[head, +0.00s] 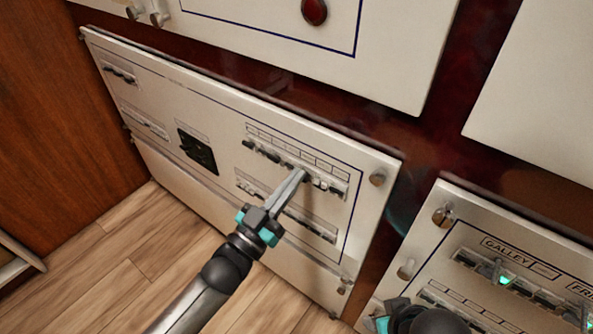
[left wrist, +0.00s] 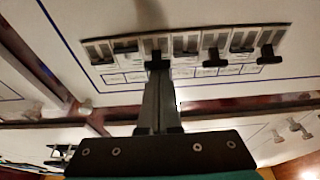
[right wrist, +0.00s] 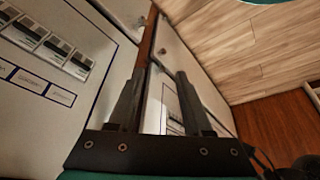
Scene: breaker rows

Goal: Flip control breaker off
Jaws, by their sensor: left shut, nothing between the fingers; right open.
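The upper breaker row (head: 262,151) is on the cream panel (head: 215,102) ahead; its labels are too small to read, so I cannot tell which is the control breaker. My left gripper (head: 301,174) is shut and empty, with its tips at a breaker in the right half of this row. In the left wrist view the shut fingers (left wrist: 160,72) point at a black breaker lever (left wrist: 156,46), touching or very close to it. Other black levers in the row stand at differing positions. My right gripper (right wrist: 155,90) is open and empty in front of panels.
A lower breaker row (head: 310,222) and a black socket block (head: 197,151) share the panel. A red knob (head: 314,11) is above. The wooden floor (head: 105,255) is clear.

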